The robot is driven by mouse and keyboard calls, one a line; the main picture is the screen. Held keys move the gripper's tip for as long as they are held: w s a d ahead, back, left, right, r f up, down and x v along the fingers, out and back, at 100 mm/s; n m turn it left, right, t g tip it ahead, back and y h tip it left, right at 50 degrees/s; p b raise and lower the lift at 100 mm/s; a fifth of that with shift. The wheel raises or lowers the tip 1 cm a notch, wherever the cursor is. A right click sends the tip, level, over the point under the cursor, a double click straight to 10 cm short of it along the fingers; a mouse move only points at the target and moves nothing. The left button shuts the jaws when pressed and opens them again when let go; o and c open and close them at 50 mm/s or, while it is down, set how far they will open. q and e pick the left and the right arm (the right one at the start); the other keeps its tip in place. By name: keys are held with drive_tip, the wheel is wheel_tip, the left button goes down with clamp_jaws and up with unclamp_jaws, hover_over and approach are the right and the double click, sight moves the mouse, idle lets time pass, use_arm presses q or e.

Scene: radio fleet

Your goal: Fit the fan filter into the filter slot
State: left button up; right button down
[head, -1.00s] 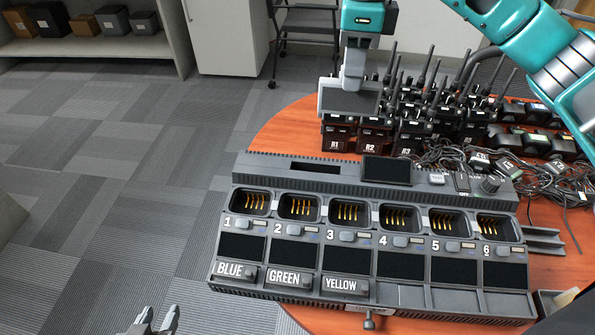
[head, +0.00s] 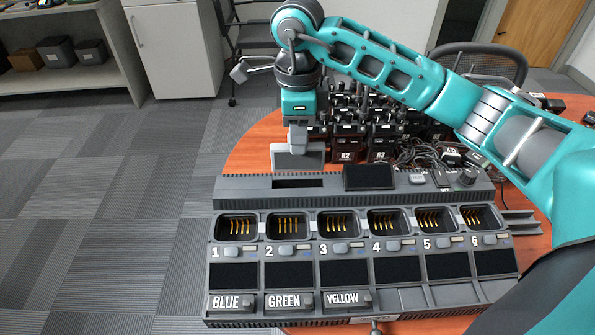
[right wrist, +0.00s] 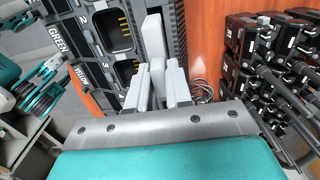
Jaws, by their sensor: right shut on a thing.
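The fan filter (head: 298,156) is a flat grey panel with a lighter rim. My right gripper (head: 299,138) is shut on its top and holds it upright just behind the charger. The filter slot (head: 297,184) is a narrow dark opening in the charger's raised back strip. The filter is above and behind the slot, apart from it. In the right wrist view the filter (right wrist: 154,42) shows nearly edge-on between the fingers. Teal parts of my left arm (right wrist: 38,95) show at the left there; its fingers are not clear. The left gripper is outside the head view.
The grey charger (head: 362,268) has several numbered bays with gold contacts and BLUE, GREEN and YELLOW labels. A dark screen (head: 369,177) stands right of the slot. Several radios (head: 385,140) and tangled cables (head: 425,157) crowd the orange table (head: 255,150) behind.

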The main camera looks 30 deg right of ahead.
sight(298, 168)
wheel_tip(298, 168, down, 9)
drive_tip(key=shift+r, duration=0.2)
idle(0.3)
drive_tip(key=shift+f+b, duration=0.2)
drive_tip(key=shift+b, duration=0.1)
drive_tip(key=c, duration=1)
unclamp_jaws()
drive_tip(key=shift+c, duration=0.2)
drive_tip(key=shift+r, duration=0.15)
wheel_tip(298, 168, up, 12)
drive_tip(key=shift+r, duration=0.1)
